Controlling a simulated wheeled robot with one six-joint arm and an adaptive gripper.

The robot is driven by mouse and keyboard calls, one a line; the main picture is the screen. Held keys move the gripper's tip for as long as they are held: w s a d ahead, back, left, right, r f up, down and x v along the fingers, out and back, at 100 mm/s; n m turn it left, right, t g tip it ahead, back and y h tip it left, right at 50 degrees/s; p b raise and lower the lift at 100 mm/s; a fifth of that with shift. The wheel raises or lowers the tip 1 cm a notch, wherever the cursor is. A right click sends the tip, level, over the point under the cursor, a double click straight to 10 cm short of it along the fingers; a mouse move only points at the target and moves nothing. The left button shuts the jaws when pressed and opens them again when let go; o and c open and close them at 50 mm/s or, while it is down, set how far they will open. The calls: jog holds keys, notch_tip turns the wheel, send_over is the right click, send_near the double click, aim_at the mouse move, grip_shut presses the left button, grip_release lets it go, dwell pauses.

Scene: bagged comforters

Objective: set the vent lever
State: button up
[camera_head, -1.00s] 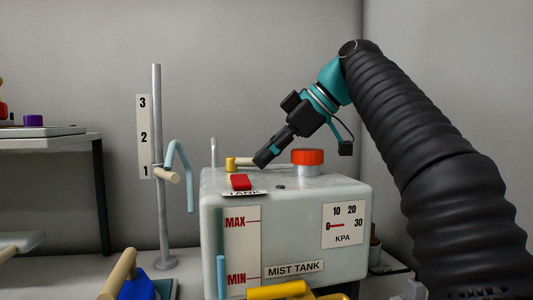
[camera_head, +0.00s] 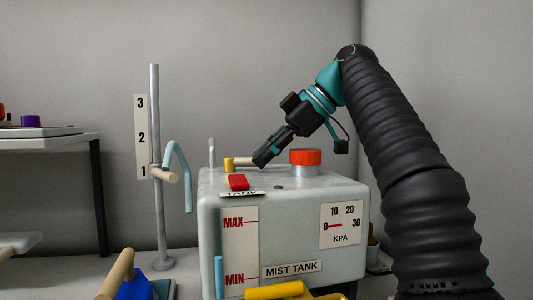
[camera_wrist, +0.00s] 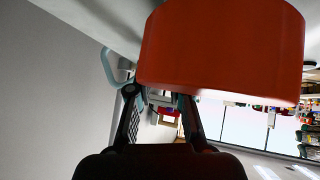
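The mist tank (camera_head: 285,225) is a pale box with a KPA gauge on its front. On its top are a yellow collar (camera_head: 229,164) with a beige bar (camera_head: 243,161) running right, a red switch-like block (camera_head: 239,182) by a TANK label, and an orange-red cap (camera_head: 305,157). No part is marked as the vent lever; the collar and bar look like a lever. My gripper (camera_head: 262,158) points down-left over the tank top, near the bar's right end, hiding part of it. In the wrist view my fingers (camera_wrist: 158,97) are apart with nothing between them; the cap (camera_wrist: 220,50) looms close.
A post (camera_head: 157,210) with a 1-2-3 scale and a pale blue hooked tube (camera_head: 188,180) stands left of the tank. A yellow handle (camera_head: 275,291) and a blue object with a beige grip (camera_head: 118,272) are in front. A shelf (camera_head: 45,143) is at far left.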

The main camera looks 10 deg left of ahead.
aim_at(245, 173)
jog(key=o, duration=0.4)
jog(key=shift+s, duration=0.15)
jog(key=shift+s+r+m+t, duration=0.1)
jog(key=shift+s+m+t, duration=0.75)
jog(key=shift+m+t, duration=0.4)
jog(key=m, duration=0.1)
jog(key=s+m+t+b, duration=0.1)
jog(key=m+t+h+b, duration=0.1)
jog(key=shift+s+a+f, duration=0.25)
jog(key=shift+s, duration=0.1)
jog(key=shift+p+v, duration=1)
jog(key=shift+v, duration=5.95)
jog(key=s+d+m, duration=0.1)
jog(key=d+m, duration=0.2)
jog(key=d, duration=0.3)
jog(key=s+d+m+t+h, duration=0.1)
jog(key=s+d+m, duration=0.1)
jog(key=d, duration=0.4)
jog(key=s+d+m, duration=0.2)
jog(key=d+m, duration=0.2)
jog(key=d, duration=0.2)
jog(key=shift+s+d+r+t, duration=0.1)
jog(key=shift+s+r+t, duration=0.1)
jog(key=shift+t, duration=0.15)
